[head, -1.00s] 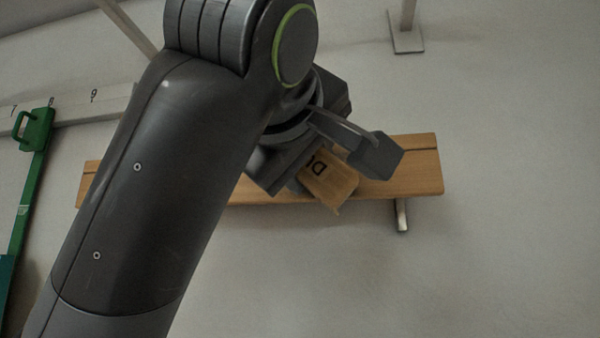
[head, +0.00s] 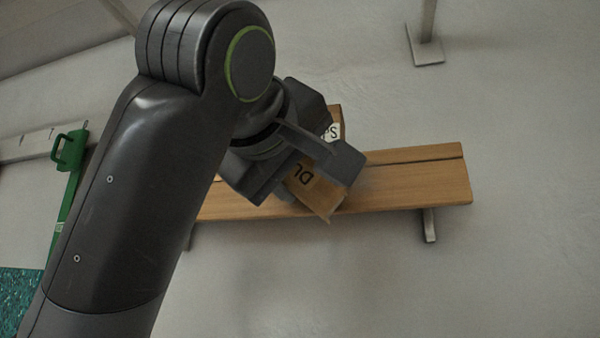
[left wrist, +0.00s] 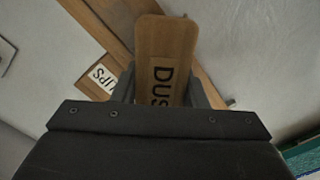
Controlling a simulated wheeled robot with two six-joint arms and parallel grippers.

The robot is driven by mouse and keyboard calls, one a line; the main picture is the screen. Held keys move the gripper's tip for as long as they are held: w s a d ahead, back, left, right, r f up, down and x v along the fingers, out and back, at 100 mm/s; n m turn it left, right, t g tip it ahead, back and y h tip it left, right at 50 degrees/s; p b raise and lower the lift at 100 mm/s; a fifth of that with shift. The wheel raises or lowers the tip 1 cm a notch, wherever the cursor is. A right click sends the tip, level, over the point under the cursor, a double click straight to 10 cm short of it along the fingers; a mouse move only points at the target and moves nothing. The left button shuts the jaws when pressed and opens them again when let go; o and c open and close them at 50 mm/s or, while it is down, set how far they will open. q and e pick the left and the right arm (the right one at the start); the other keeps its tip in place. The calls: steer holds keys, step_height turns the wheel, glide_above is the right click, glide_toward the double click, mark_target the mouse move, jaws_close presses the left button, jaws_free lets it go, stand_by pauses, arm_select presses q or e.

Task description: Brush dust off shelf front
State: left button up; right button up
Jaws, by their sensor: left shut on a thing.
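The wooden shelf (head: 415,183) is a long plank with a dark groove along it, lying across the middle of the head view. My left gripper (head: 315,172) is shut on a tan brush (head: 318,195) with dark letters, partly hidden by the fingers. In the left wrist view the brush (left wrist: 165,45) reads "DUS" and sticks out between the fingers. In the head view the brush overlaps the shelf's front edge; I cannot tell whether it touches. Dust is not discernible. My right gripper is not in view.
A wooden piece with a white label (head: 333,131) stands at the shelf's back, close behind my left gripper; its label shows "UPS" in the left wrist view (left wrist: 102,76). A green clamp-like thing (head: 70,150) is at left. A post foot (head: 426,52) is at upper right.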

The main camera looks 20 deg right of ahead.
arm_select(q)
steer(key=shift+s+a+f+b, duration=0.15)
steer(key=shift+s+a+b, duration=0.3)
steer(key=shift+s, duration=0.15)
steer(key=shift+b+v, duration=0.95)
steer(key=shift+v, duration=1.25)
steer(key=b+v, duration=0.1)
steer(key=v, duration=0.2)
steer(key=shift+d, duration=0.1)
